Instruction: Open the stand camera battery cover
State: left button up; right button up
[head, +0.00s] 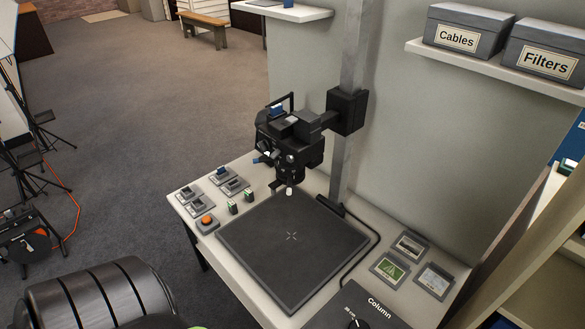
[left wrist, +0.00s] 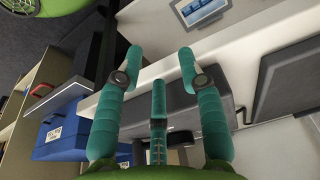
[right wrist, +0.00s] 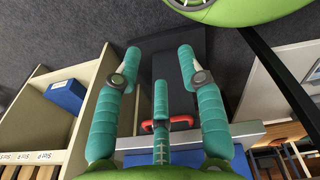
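The stand camera (head: 290,145) is a black camera body mounted on a grey upright column (head: 352,120) above the table, with its lens end pointing down. A small blue part (head: 277,111) shows on its top. I cannot make out the battery cover or whether it is open or shut. My left gripper (left wrist: 160,60) has teal fingers spread open with nothing between them, near a white table edge. My right gripper (right wrist: 158,60) is also spread open and empty, over grey floor and a dark surface. Neither gripper shows by the camera in the head view.
A dark square mat (head: 292,243) lies under the camera. Small batteries (head: 240,201), several grey cradles (head: 222,181) and an orange button (head: 207,220) sit left of it. Framed cards (head: 390,270) lie right. A wall shelf (head: 500,70) holds grey boxes. Tripods (head: 30,150) stand left.

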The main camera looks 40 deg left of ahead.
aim_at(289, 121)
pick_arm(q)
jog(key=w+a+r+n+t+p, duration=0.1)
jog(key=w+r+p, duration=0.15)
jog(key=r, duration=0.55)
jog(key=w+a+r+n+t+p, duration=0.15)
jog(key=w+r, duration=0.25)
jog(key=r, duration=0.4)
jog(key=w+a+r+n+t+p, duration=0.1)
jog(key=w+r+n, duration=0.15)
jog(key=r, duration=0.55)
jog(key=w+a+r+n+t, duration=0.6)
jog(key=w+a+r+n, duration=0.2)
jog(key=w+r, duration=0.3)
jog(key=w+a+r+n+t+y+p, duration=0.1)
jog(key=a+r+n+t+y, duration=0.4)
jog(key=a+r+n, duration=0.65)
jog(key=shift+m+y, duration=0.4)
jog(key=shift+m, duration=0.25)
jog(key=w+a, duration=0.1)
jog(key=w, duration=0.1)
jog(key=w+r+p, duration=0.1)
jog(key=w, duration=0.1)
jog(key=w+a+r+p, duration=0.1)
jog(key=w, duration=0.1)
jog(key=shift+a, duration=0.35)
jog(key=shift+w, duration=0.25)
pick_arm(e)
notch_tip(289, 121, up, 10)
jog(key=s+a, duration=0.1)
jog(key=shift+a, duration=0.35)
